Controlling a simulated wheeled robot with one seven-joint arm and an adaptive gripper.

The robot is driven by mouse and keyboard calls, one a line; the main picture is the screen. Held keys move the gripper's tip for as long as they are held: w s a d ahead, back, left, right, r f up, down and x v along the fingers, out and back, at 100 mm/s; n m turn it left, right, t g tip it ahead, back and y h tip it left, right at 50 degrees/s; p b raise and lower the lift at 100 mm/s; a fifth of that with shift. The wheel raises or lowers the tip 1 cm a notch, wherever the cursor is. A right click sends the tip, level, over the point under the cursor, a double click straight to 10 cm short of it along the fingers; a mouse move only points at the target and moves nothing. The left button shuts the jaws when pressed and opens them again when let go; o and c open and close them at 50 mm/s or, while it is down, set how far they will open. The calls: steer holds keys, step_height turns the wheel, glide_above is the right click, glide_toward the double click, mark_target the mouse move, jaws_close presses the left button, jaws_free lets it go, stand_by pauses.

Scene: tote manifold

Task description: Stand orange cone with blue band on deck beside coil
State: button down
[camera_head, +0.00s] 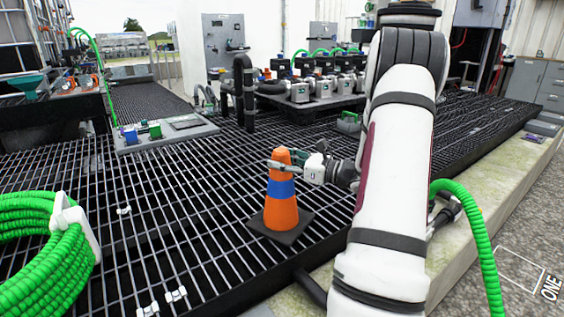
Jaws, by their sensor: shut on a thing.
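The orange cone (281,209) with a blue band (281,188) stands upright, its dark square base at or just above the black grated deck (150,222); I cannot tell if it touches. My gripper (285,166) comes from the right and is shut on the cone's upper part, above the blue band. A green hose coil (38,262) with a white strap lies at the lower left, well apart from the cone. The coil is cut off by the picture's left edge.
Bare grating lies between the cone and the coil, with small white clips (176,295) on it. A grey tray (165,136) with small blue and green parts is farther back. Pumps (322,88) stand behind. A concrete curb (480,205) edges the deck at right.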

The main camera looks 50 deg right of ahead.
steer(key=shift+f, duration=0.1)
steer(key=c, duration=0.8)
jaws_free()
